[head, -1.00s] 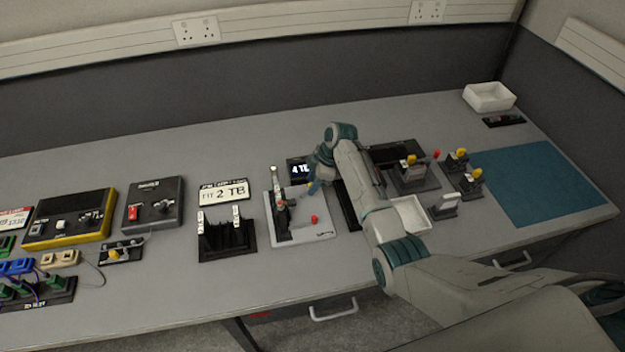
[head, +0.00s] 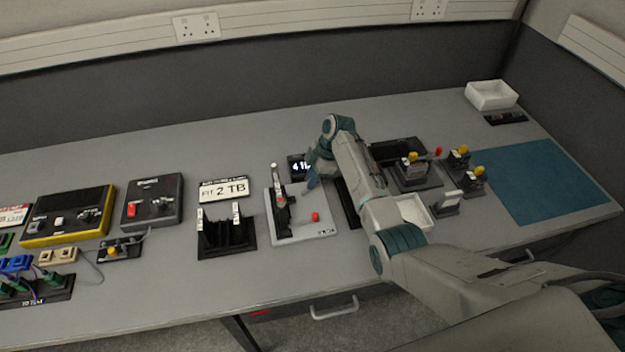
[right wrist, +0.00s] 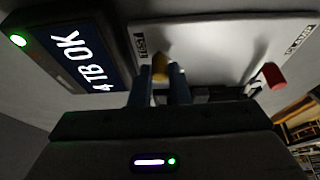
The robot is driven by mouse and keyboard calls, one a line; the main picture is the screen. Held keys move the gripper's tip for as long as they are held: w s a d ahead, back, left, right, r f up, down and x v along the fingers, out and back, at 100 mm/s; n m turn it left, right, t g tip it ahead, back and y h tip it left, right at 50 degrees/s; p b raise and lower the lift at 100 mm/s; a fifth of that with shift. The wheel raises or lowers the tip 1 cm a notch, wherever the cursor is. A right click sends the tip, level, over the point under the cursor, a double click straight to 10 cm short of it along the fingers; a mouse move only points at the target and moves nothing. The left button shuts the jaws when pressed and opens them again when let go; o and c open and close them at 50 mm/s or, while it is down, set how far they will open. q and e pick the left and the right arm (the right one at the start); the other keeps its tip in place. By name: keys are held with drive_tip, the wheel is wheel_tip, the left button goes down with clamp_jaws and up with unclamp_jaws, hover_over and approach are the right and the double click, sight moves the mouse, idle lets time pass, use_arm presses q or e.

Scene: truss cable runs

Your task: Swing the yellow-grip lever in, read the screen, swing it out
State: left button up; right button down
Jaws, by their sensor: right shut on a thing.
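The yellow-grip lever (right wrist: 160,66) shows in the right wrist view, with its grip between the two fingers of my right gripper (right wrist: 160,84). The gripper is shut on it, beside the TEST label on a pale plate (right wrist: 210,42). In the head view my right gripper (head: 312,181) is over the right part of the same plate (head: 300,234), and the yellow grip is hidden there. The screen (right wrist: 82,48) reads "4TB OK", with a green light lit beside it. In the head view the screen (head: 298,165) is partly covered by my gripper. My left gripper is not in view.
A red-grip lever (right wrist: 272,76) stands by the CLAMP label; its red knob (head: 315,217) shows in the head view. A black slotted rack (head: 226,240) and a "FIT 2 TB" sign (head: 224,189) are to the left. A white tray (head: 413,211) lies close to my right arm.

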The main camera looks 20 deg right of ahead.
drive_tip(key=c, duration=1.4)
unclamp_jaws()
drive_tip(key=shift+o, duration=0.2)
drive_tip(key=b+v, duration=0.2)
drive_tip(key=v, duration=0.9)
drive_tip(key=shift+b, duration=0.35)
drive_tip(key=shift+a+f, duration=0.1)
